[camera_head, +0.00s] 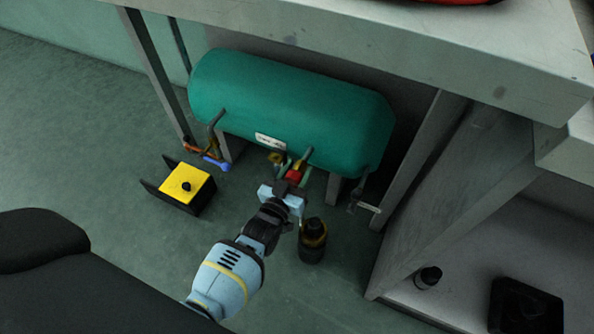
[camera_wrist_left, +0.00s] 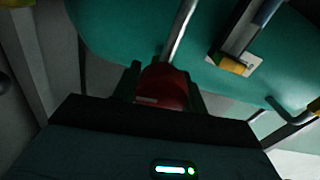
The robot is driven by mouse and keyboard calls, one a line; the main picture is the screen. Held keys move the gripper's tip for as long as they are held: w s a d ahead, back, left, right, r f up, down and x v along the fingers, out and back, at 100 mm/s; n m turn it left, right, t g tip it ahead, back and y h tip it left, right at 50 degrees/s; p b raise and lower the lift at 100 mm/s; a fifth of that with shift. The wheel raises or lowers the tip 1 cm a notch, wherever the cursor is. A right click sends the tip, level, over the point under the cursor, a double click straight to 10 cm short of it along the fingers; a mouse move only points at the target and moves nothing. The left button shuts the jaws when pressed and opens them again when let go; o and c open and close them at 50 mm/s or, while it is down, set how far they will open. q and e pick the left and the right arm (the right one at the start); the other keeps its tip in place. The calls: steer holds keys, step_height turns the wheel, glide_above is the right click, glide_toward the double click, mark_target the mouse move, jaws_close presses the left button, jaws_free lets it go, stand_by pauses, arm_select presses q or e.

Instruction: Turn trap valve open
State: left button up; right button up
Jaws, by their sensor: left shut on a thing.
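A red valve handle (camera_head: 294,176) sits low in front of the green tank (camera_head: 290,105), below a pipe from the tank. My left gripper (camera_head: 291,182) is at this handle and shut on it. In the left wrist view, the red handle (camera_wrist_left: 162,88) sits between the two dark fingers of my left gripper (camera_wrist_left: 163,92), below a metal pipe. The fingers hide part of the handle, and I cannot tell how far it is turned. A valve with a blue handle (camera_head: 215,164) hangs at the tank's left pipe. My right gripper is not in view.
A yellow-topped black box (camera_head: 188,184) stands on the floor at left. A dark bottle-like container (camera_head: 313,241) stands right of my left gripper. The workbench top (camera_head: 400,50) overhangs the tank, with a bench leg (camera_head: 425,150) close on the right.

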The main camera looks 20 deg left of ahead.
arm_select(q)
steer(key=n, duration=0.4)
steer(key=shift+a, duration=0.1)
steer(key=n, duration=0.3)
steer(key=shift+f+n, duration=0.15)
steer(key=shift+n, duration=0.25)
steer(key=n, duration=0.2)
steer(key=shift+a+f+n+b, duration=0.1)
steer(key=shift+n+b, duration=0.25)
steer(key=shift+n, duration=0.05)
steer(key=n+b, duration=0.1)
steer(key=n, duration=0.2)
steer(key=shift+n+b, duration=0.3)
steer(key=shift+n, duration=0.9)
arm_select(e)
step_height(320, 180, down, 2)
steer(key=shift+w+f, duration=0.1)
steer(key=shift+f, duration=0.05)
arm_select(q)
steer(key=shift+n, duration=0.4)
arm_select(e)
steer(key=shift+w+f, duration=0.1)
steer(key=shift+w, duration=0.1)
arm_select(q)
steer(key=o, duration=0.9)
steer(key=shift+o, duration=0.3)
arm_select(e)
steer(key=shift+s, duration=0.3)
